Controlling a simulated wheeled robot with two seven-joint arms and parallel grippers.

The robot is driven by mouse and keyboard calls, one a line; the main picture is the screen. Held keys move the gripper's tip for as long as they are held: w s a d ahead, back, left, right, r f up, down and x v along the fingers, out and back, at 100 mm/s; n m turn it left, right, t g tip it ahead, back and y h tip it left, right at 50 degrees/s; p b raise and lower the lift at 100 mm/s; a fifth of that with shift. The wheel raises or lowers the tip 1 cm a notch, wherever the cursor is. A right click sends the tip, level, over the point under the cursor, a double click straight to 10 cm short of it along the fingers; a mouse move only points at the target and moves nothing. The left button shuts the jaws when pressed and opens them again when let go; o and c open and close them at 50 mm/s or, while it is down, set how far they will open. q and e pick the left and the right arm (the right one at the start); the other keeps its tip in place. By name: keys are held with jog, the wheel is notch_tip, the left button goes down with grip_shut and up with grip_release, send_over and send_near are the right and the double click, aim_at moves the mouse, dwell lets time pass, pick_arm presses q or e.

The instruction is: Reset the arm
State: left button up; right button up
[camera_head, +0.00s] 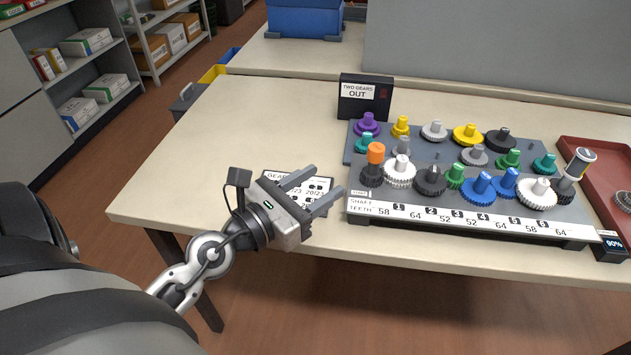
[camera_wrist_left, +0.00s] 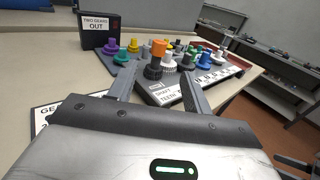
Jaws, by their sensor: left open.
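My left gripper (camera_head: 322,186) is open and empty. It hangs over the front left part of the table, left of the gear board (camera_head: 470,232), with its fingers pointing toward the board's left end. In the left wrist view the two fingers (camera_wrist_left: 157,92) stand apart with nothing held between them, and the gear board (camera_wrist_left: 165,97) shows beyond them. A white card with printed text (camera_head: 325,184) lies on the table partly hidden under the gripper.
The board carries several coloured gears, with an orange-topped part (camera_head: 376,153) at its left end. A black box reading "TWO GEARS OUT" (camera_head: 364,100) stands behind it. A red tray (camera_head: 590,150) lies at the right. The table (camera_head: 230,130) is clear at the back left.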

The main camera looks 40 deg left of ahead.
pick_arm(q)
jog(key=shift+s, duration=0.4)
jog(key=a+r+n+t+y, duration=0.3)
jog(key=a+r+n+y, duration=0.3)
jog(key=n, duration=0.8)
jog(key=s+f+n+g+y, duration=0.1)
jog(key=f+n+g, duration=0.1)
jog(key=n, duration=0.3)
jog(key=s+a+f+n+g+y, duration=0.1)
jog(key=f+n+g+y, duration=0.1)
jog(key=n, duration=0.4)
jog(key=s+a+f+n+g+y, duration=0.1)
jog(key=s+f+n+g+y, duration=0.1)
jog(key=f+n+g, duration=0.2)
jog(key=shift+s+a+f+n, duration=0.1)
jog(key=shift+a+f+n, duration=0.05)
jog(key=shift+f+n, duration=0.55)
jog(key=s+d+f+n+g+h, duration=0.65)
jog(key=s+d+f+g, duration=0.25)
jog(key=s+d+f, duration=0.3)
jog(key=w+d+f+t+h, duration=0.3)
jog(key=w+d+f+t, duration=0.1)
jog(key=w+d+t, duration=0.2)
jog(key=shift+w+d+m+t, duration=0.3)
jog(key=shift+w+t, duration=0.2)
jog(key=shift+w, duration=0.25)
